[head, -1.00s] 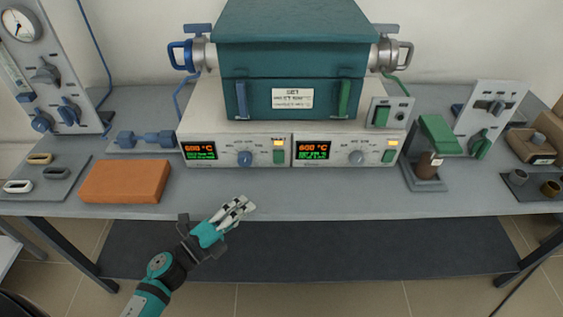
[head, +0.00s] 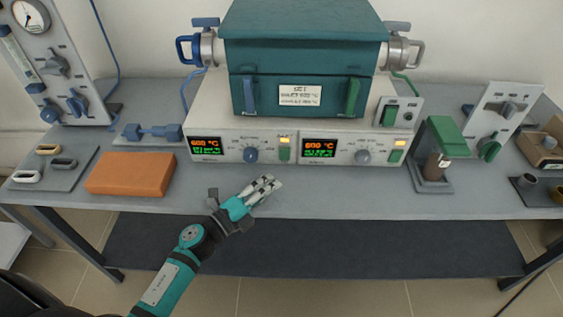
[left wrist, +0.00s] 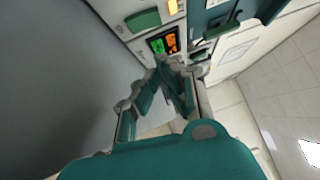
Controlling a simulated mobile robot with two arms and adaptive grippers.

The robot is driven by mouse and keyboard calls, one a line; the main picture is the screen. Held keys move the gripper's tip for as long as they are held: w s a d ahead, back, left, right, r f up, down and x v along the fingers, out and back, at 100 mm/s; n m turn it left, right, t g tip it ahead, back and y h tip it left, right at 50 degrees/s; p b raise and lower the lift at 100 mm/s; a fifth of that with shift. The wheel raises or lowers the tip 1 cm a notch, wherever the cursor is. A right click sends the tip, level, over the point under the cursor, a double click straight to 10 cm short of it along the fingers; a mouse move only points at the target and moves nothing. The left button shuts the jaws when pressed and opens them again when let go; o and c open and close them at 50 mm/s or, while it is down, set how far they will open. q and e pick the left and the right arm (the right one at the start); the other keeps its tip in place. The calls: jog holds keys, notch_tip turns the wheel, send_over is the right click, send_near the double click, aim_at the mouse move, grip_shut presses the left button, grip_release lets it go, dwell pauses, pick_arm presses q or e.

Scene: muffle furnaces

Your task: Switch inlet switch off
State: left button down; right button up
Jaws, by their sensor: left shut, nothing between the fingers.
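The furnace control base has two panels. The right panel has a grey knob (head: 363,157) and a green switch (head: 396,155). Another green switch (head: 390,115) sits on a small plate above. I cannot read which is the inlet switch. My left gripper (head: 268,185) is shut and empty, in front of the left panel and apart from it. In the left wrist view its fingers (left wrist: 168,72) point toward a display (left wrist: 163,43) and a green switch (left wrist: 142,19).
The teal furnace (head: 300,60) stands on the base. An orange brick (head: 131,174) lies to the left. A green-topped stand (head: 446,137) is at the right. A valve board (head: 50,65) stands at far left. The bench front (head: 330,190) is clear.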

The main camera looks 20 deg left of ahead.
aim_at(284, 154)
pick_arm(q)
jog(key=x, duration=0.4)
jog(key=w, duration=0.2)
jog(key=shift+w+a+r, duration=0.15)
jog(key=shift+w+a, duration=0.1)
jog(key=shift+w+a+b, duration=0.25)
jog(key=shift+w+b, duration=0.05)
jog(key=shift+w, duration=0.4)
jog(key=shift+r, duration=0.1)
pick_arm(e)
jog(key=shift+d+f, duration=0.2)
jog(key=shift+d, duration=0.2)
jog(key=shift+r, duration=0.1)
pick_arm(q)
jog(key=shift+w+r+p, duration=0.25)
jog(key=shift+r+p, duration=0.25)
jog(key=shift+p, duration=0.75)
jog(key=shift+f+g, duration=0.3)
pick_arm(e)
notch_tip(284, 154, up, 2)
jog(key=shift+r, duration=0.1)
pick_arm(q)
jog(key=shift+s+f, duration=0.1)
